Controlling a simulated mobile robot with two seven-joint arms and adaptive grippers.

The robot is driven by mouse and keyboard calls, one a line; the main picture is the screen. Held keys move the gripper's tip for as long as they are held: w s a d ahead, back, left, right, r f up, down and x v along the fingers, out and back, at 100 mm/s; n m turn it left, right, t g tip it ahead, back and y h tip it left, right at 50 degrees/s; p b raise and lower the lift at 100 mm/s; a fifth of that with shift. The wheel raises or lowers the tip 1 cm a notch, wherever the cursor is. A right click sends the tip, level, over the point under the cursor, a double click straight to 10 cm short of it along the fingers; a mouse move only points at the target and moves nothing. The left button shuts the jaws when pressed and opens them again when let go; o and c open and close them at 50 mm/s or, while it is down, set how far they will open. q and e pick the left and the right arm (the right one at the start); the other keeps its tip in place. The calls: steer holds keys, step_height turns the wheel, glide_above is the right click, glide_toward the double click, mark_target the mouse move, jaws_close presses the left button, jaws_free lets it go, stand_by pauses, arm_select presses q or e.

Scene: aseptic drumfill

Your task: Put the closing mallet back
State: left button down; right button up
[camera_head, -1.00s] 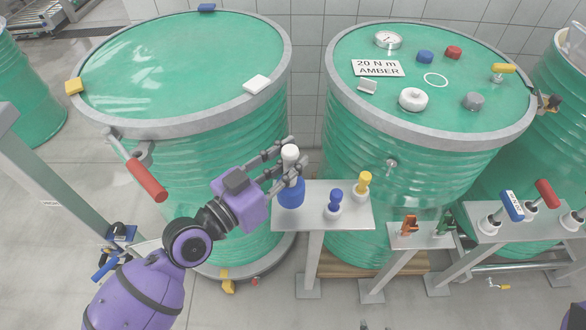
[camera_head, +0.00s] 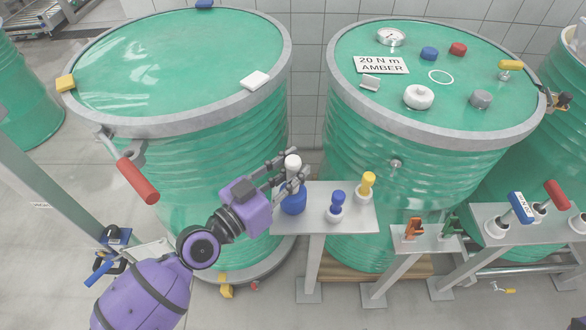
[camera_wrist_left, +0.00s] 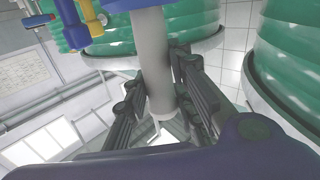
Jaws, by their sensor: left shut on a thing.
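My left gripper (camera_head: 288,176) is shut around the pale upright shaft of what appears to be the closing mallet (camera_head: 293,203). Its white end points up and its thick blue part is below the fingers, over the left end of a small grey shelf (camera_head: 355,216). I cannot tell whether the blue part rests on the shelf. In the left wrist view the pale shaft (camera_wrist_left: 150,55) stands between the two fingers (camera_wrist_left: 158,100), with blue at the top edge. My right gripper is not in view.
Blue (camera_head: 337,203) and yellow (camera_head: 367,184) tools stand in white holders on the same shelf. A large green drum (camera_head: 170,65) is behind my arm, another (camera_head: 350,130) behind the shelf. A red-handled lever (camera_head: 138,182) juts from the left drum. More tool stands (camera_head: 470,238) are right.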

arm_select(q)
steer(key=shift+f, duration=0.15)
steer(key=c, duration=1.7)
jaws_free()
steer(key=shift+c, duration=0.2)
steer(key=shift+o, duration=1.3)
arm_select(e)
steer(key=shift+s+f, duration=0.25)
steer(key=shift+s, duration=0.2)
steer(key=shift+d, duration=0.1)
arm_select(q)
steer(key=shift+s+a, duration=0.1)
steer(key=shift+a, duration=0.05)
steer(key=b+v, duration=0.5)
steer(key=v, duration=0.6)
steer(key=shift+s+a+r, duration=0.2)
steer(key=shift+s+r, duration=0.05)
steer(key=shift+s, duration=0.05)
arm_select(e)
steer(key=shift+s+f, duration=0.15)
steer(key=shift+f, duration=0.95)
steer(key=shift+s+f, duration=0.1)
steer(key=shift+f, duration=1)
